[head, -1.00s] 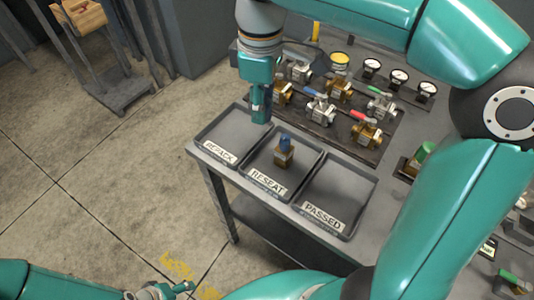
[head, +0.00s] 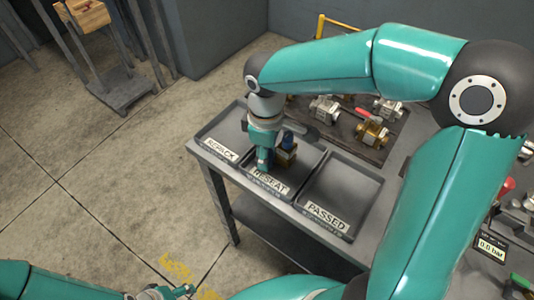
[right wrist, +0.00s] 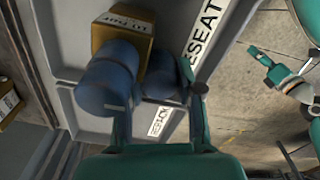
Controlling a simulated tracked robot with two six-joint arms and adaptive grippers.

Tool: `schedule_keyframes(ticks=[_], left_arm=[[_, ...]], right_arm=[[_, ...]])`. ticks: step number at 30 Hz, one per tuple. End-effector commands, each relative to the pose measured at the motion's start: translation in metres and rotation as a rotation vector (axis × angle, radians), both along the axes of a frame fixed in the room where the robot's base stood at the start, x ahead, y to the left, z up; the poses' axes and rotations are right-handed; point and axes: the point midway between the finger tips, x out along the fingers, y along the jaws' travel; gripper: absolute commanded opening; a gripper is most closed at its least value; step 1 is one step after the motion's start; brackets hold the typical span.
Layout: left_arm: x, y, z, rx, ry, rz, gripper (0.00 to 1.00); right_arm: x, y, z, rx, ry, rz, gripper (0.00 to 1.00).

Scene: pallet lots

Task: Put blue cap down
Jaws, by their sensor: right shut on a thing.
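My right gripper (head: 264,164) is low over the RESEAT tray (head: 301,180), beside the brass valve (head: 287,156) with its blue top (head: 288,138). In the right wrist view the right gripper (right wrist: 162,98) is shut on a blue cap (right wrist: 158,76). The valve's larger blue top (right wrist: 108,78) and brass body (right wrist: 122,32) are just left of the held cap. I cannot tell whether the cap touches the tray floor. My left gripper (head: 168,291) is at the bottom edge, away from the table, its jaws unclear.
The REPACK tray (head: 222,130) is left of RESEAT, and the empty PASSED tray (head: 343,190) is right. Several valves, including a red-handled one (head: 372,131), stand on a rack behind. A pressure readout (head: 491,247) is at the right.

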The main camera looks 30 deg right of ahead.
Motion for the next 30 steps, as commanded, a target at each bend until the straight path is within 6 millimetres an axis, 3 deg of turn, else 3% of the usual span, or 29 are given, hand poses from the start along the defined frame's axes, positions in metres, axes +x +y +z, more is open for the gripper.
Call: schedule_keyframes(ticks=[11, 12, 16, 25, 30], left_arm=[[0.000, 0.000, -0.003, 0.000, 0.000, 0.000, 0.66], [0.000, 0.000, -0.002, 0.000, 0.000, 0.000, 0.66], [0.000, 0.000, -0.002, 0.000, 0.000, 0.000, 0.66], [0.000, 0.000, -0.001, 0.000, 0.000, 0.000, 0.66], [0.000, 0.000, 0.002, 0.000, 0.000, 0.000, 0.66]], right_arm=[[0.000, 0.000, -0.005, 0.001, -0.002, -0.001, 0.01], [0.000, 0.000, -0.004, 0.001, -0.002, -0.001, 0.40], [0.000, 0.000, -0.004, 0.001, -0.002, -0.001, 0.60], [0.000, 0.000, -0.003, 0.001, -0.002, 0.000, 0.60], [0.001, 0.000, 0.009, 0.001, -0.004, 0.000, 0.60]])
